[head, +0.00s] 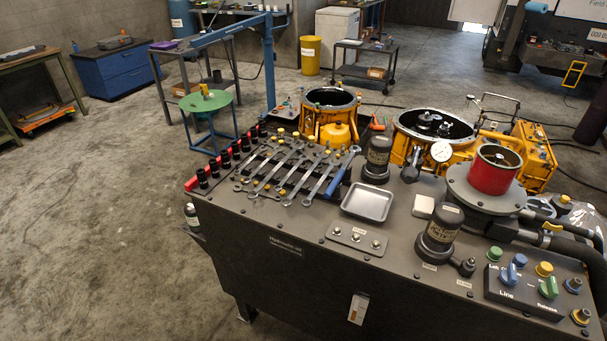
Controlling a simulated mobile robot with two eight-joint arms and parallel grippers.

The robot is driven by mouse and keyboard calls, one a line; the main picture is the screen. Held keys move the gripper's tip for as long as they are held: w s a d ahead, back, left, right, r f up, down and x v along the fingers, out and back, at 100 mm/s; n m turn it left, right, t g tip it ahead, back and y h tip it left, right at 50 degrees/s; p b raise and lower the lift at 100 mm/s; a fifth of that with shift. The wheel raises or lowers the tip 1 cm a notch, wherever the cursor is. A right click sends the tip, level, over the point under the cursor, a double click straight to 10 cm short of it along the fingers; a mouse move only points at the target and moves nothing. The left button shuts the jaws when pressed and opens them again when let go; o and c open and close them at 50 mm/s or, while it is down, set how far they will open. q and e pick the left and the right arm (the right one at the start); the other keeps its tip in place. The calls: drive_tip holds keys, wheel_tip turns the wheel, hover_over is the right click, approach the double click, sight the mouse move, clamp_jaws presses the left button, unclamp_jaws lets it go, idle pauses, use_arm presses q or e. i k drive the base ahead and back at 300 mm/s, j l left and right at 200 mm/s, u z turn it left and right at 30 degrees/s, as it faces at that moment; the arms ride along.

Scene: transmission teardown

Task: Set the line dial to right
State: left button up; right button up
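The line dial (509,273) is a blue knob on a dark control box at the right front of the bench, above the printed word "Line". Its grip looks roughly upright in the picture; the exact setting is too small to read. A green knob (548,287) sits to its right, above the word "Release". Small position lettering shows behind the blue knob, partly covered and hard to read. Neither of my grippers is in the head view, and nothing touches the dial.
Colored caps and thick black hoses (560,243) crowd the box. A black cylinder unit (440,230) stands to its left, and a red filter (494,170) stands behind. A metal tray (368,203) and wrenches (290,170) lie farther left.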

sight(510, 277)
drive_tip(key=z, duration=1.95)
